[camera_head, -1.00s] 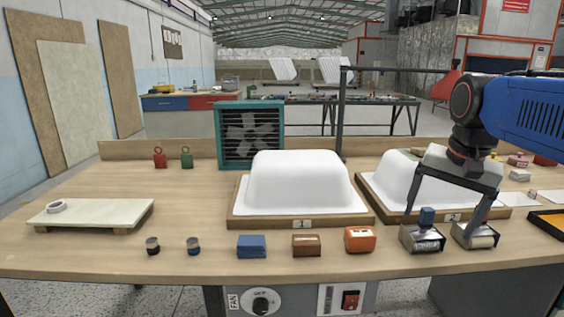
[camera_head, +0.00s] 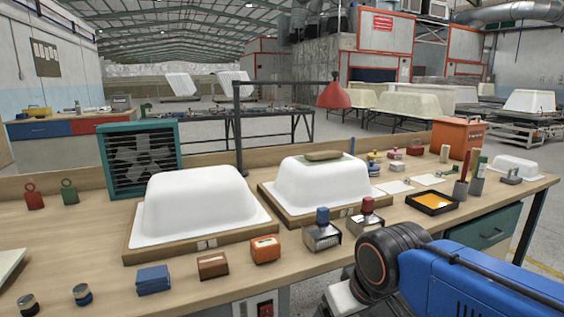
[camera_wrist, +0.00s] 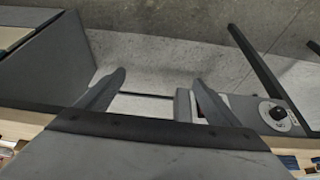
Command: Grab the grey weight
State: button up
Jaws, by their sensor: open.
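A small grey thing (camera_head: 512,175), which looks like the grey weight, stands at the right end of the workbench, beside the cups with tools. It is too small to make out clearly. My gripper (camera_wrist: 160,95) is open in the wrist view, its two dark fingers spread with nothing between them. It points down at the floor and the bench's front side, not at the weight. In the head view my blue arm reaches in at the bottom right, in front of the bench, and my fingers are hidden or out of frame.
Two white tub shells (camera_head: 200,200) (camera_head: 325,185) fill the bench's middle. Two dispensers with blue (camera_head: 322,232) and red (camera_head: 367,215) tops stand at the front edge. A black tray (camera_head: 431,202), cups (camera_head: 461,190) and an orange bin (camera_head: 457,138) are at the right.

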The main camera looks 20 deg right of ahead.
aim_at(509, 179)
jog(key=z, duration=1.95)
jog(key=i+l+u, duration=0.1)
jog(key=u, duration=0.55)
jog(key=i+l+u, duration=0.15)
jog(key=l, duration=0.15)
jog(key=i+l+u, duration=0.1)
jog(key=l, duration=0.2)
jog(key=i+l+u, duration=0.3)
jog(key=l, duration=0.35)
jog(key=i+l+u, duration=0.1)
jog(key=l, duration=0.25)
